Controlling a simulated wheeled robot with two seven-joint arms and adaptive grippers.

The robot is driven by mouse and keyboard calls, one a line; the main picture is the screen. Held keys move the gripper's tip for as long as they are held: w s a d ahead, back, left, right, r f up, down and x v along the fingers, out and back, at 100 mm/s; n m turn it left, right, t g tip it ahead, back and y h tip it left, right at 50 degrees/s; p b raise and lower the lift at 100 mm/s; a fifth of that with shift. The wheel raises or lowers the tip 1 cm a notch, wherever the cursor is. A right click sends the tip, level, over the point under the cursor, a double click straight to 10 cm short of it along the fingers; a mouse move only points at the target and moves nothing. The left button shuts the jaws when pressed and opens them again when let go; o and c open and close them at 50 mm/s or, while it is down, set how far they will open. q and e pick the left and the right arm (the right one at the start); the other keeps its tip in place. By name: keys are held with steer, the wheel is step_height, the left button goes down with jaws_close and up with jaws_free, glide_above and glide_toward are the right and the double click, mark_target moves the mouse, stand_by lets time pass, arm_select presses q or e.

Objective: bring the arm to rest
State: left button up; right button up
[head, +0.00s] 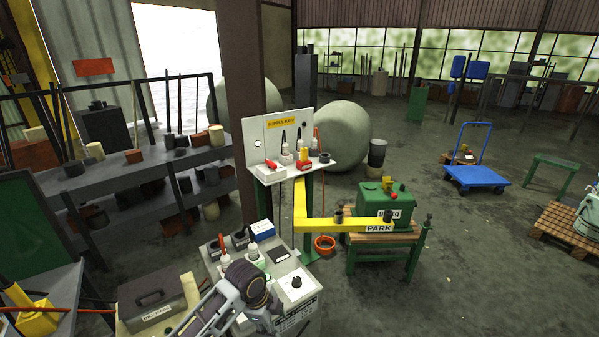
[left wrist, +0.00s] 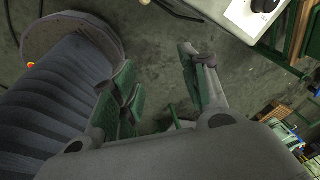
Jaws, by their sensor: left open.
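My left arm (head: 205,308) comes in from the bottom left of the head view. Its dark wrist end (head: 246,278) is over the front edge of the grey bench (head: 312,287); the fingers are hard to make out there. My right gripper is not in view.
A blue cart (head: 477,176) stands right. Floor at lower right is clear.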

arm_select(q)
steer(key=s+a+r+n+t+y, duration=0.2)
steer(key=s+a+n, duration=1.3)
steer(key=s+n, duration=0.3)
step_height(320, 180, down, 34)
steer(key=s+g, duration=0.1)
steer(key=s, duration=0.1)
steer(key=s+a+f, duration=0.2)
steer(key=s+f, duration=0.7)
steer(key=s, duration=0.2)
steer(key=s+a+f+g, duration=0.1)
steer(key=s+f, duration=0.9)
steer(key=shift+s+a+f, duration=0.2)
steer(key=shift+s+a, duration=0.2)
steer(key=shift+s, duration=0.15)
